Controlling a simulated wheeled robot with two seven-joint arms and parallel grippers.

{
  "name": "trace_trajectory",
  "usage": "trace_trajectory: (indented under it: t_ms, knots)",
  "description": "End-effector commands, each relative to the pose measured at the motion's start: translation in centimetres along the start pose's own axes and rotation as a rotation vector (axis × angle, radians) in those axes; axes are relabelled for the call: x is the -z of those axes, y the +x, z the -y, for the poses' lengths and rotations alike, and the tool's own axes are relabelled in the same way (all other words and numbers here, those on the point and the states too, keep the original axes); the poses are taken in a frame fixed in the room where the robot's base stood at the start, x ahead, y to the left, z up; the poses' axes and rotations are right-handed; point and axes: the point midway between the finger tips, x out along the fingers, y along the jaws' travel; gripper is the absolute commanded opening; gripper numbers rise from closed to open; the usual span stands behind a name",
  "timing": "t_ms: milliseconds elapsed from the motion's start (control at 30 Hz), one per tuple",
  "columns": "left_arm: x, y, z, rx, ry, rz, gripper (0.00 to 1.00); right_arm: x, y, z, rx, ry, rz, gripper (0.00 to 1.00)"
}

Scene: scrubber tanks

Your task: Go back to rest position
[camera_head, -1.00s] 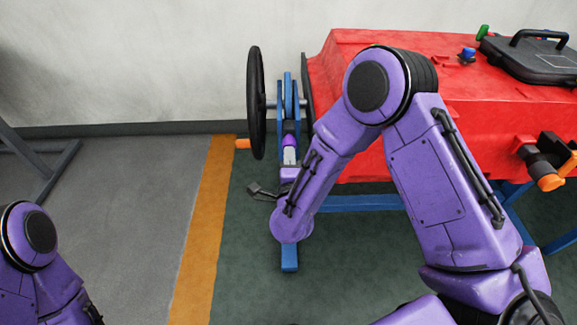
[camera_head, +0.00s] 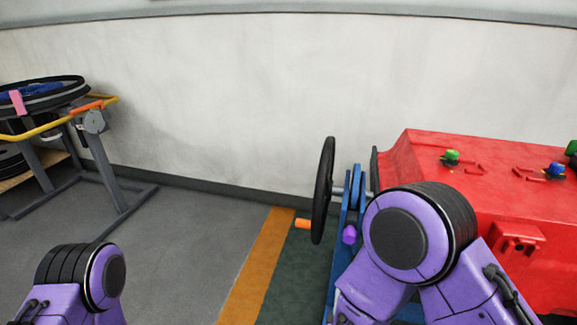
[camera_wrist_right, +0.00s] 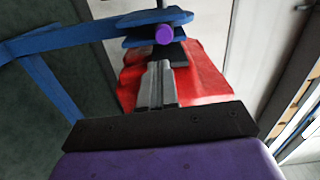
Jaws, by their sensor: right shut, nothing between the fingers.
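My right arm (camera_head: 425,240) is folded in the lower right of the head view, in front of the red tank; its gripper is out of that view. In the right wrist view my right gripper (camera_wrist_right: 164,66) is shut, with its grey fingers together and nothing between them. The blue stand (camera_wrist_right: 85,38) and a purple knob (camera_wrist_right: 165,34) lie beyond the fingertips. My left arm (camera_head: 85,275) shows only its purple joint at the lower left; its gripper is out of view.
The red tank (camera_head: 450,170) fills the right side. A black handwheel (camera_head: 323,190) with an orange handle (camera_head: 302,223) stands beside the blue frame (camera_head: 345,215). A grey stand (camera_head: 105,165) holds a black ring at left. The grey floor (camera_head: 190,240) between is clear.

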Motion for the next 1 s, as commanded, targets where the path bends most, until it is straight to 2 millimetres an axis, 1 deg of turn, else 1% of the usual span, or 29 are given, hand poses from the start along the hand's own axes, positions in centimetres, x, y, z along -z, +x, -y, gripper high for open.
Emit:
trace_trajectory:
  t_ms: [67,100,133,167,200,233,267,300,367,400,467,500,567,600,667,700,733,767,800,1000]
  knots:
    - [0.0,0.0,0.0,0.0,0.0,0.0,0.6,-1.4,-0.1,-1.1,-0.05,-0.13,0.085,0.0]
    - [0.0,0.0,0.0,0.0,0.0,0.0,0.6,-2.0,-0.1,-2.1,-0.087,-0.245,0.149,0.0]
    - [0.0,0.0,0.0,0.0,0.0,0.0,0.6,-2.1,0.1,-3.2,-0.122,-0.348,0.197,0.0]
    - [0.0,0.0,0.0,0.0,0.0,0.0,0.6,-1.8,0.2,-4.8,-0.17,-0.462,0.248,0.0]
    - [0.0,0.0,0.0,0.0,0.0,0.0,0.6,-0.8,0.0,-7.5,-0.254,-0.623,0.321,0.0]
    - [0.0,0.0,0.0,0.0,0.0,0.0,0.6,0.5,-0.5,-9.8,-0.326,-0.736,0.378,0.0]
    - [0.0,0.0,0.0,0.0,0.0,0.0,0.6,1.9,-1.1,-12.0,-0.401,-0.84,0.432,0.0]
    - [0.0,0.0,0.0,0.0,0.0,0.0,0.6,3.9,-2.1,-14.5,-0.491,-0.943,0.495,0.0]
    - [0.0,0.0,0.0,0.0,0.0,0.0,0.6,6.7,-3.8,-17.5,-0.61,-1.056,0.572,0.0]
    - [0.0,0.0,0.0,0.0,0.0,0.0,0.6,8.6,-5.0,-19.0,-0.682,-1.11,0.614,0.0]
    - [0.0,0.0,0.0,0.0,0.0,0.0,0.6,11.2,-6.8,-21.0,-0.782,-1.169,0.666,0.0]
    - [0.0,0.0,0.0,0.0,0.0,0.0,0.6,12.9,-8.1,-22.0,-0.844,-1.195,0.69,0.0]
    - [0.0,0.0,0.0,0.0,0.0,0.0,0.6,15.4,-9.9,-23.3,-0.934,-1.219,0.71,0.0]
    - [0.0,0.0,0.0,0.0,0.0,0.0,0.6,17.1,-11.0,-23.9,-0.988,-1.227,0.707,0.0]
    - [0.0,0.0,0.0,0.0,0.0,0.0,0.6,19.6,-12.6,-24.7,-1.064,-1.235,0.689,0.0]
    - [0.0,0.0,0.0,0.0,0.0,0.0,0.6,20.9,-14.2,-25.4,-1.115,-1.232,0.689,0.0]
    - [0.6,-1.5,0.1,0.0,0.0,0.001,0.6,20.8,-14.5,-23.9,-1.118,-1.231,0.697,0.0]
    - [1.2,-3.0,0.3,0.001,0.0,0.001,0.6,20.7,-14.2,-22.1,-1.108,-1.232,0.694,0.0]
    - [1.8,-4.3,0.4,0.0,0.0,0.0,0.6,20.7,-14.1,-20.7,-1.105,-1.232,0.693,0.0]
    - [4.1,-9.9,0.9,0.0,0.0,0.0,0.6,20.9,-14.1,-14.6,-1.103,-1.23,0.692,0.0]
